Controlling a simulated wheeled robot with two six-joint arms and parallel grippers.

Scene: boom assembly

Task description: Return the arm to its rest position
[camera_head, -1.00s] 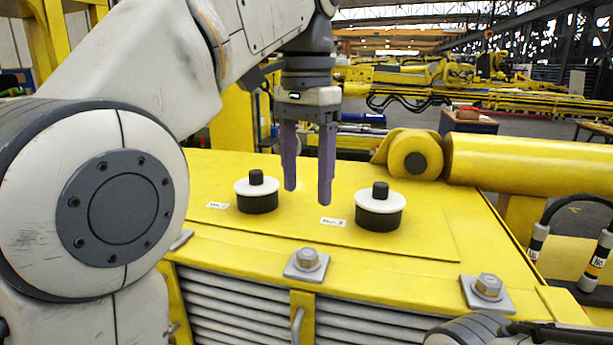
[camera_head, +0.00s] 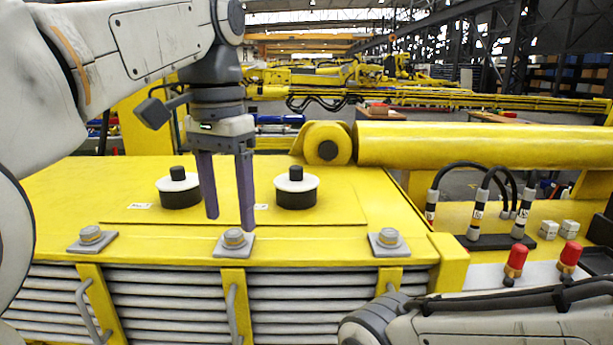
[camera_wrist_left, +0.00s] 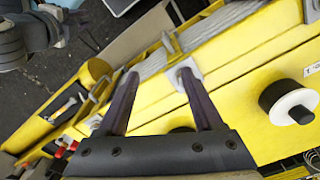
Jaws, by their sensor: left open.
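My left gripper (camera_head: 230,221) hangs fingers down, open and empty, over the front part of the yellow machine top (camera_head: 130,218). Its fingers show apart in the left wrist view (camera_wrist_left: 158,74). In the head view the tips overlap the area just above the middle grey bolt pad (camera_head: 233,243); I cannot tell the gap. Two black caps with white rims, the left cap (camera_head: 179,188) and the right cap (camera_head: 296,188), stand behind and to either side of the fingers. One cap shows at right in the left wrist view (camera_wrist_left: 290,102). The right gripper is out of view.
A thick yellow cylinder (camera_head: 480,145) lies along the back right. Black hoses with fittings (camera_head: 478,217) and red-capped parts (camera_head: 515,260) stand at right. My right arm (camera_head: 480,320) crosses the lower right corner. Louvred vents (camera_head: 165,312) cover the machine's front.

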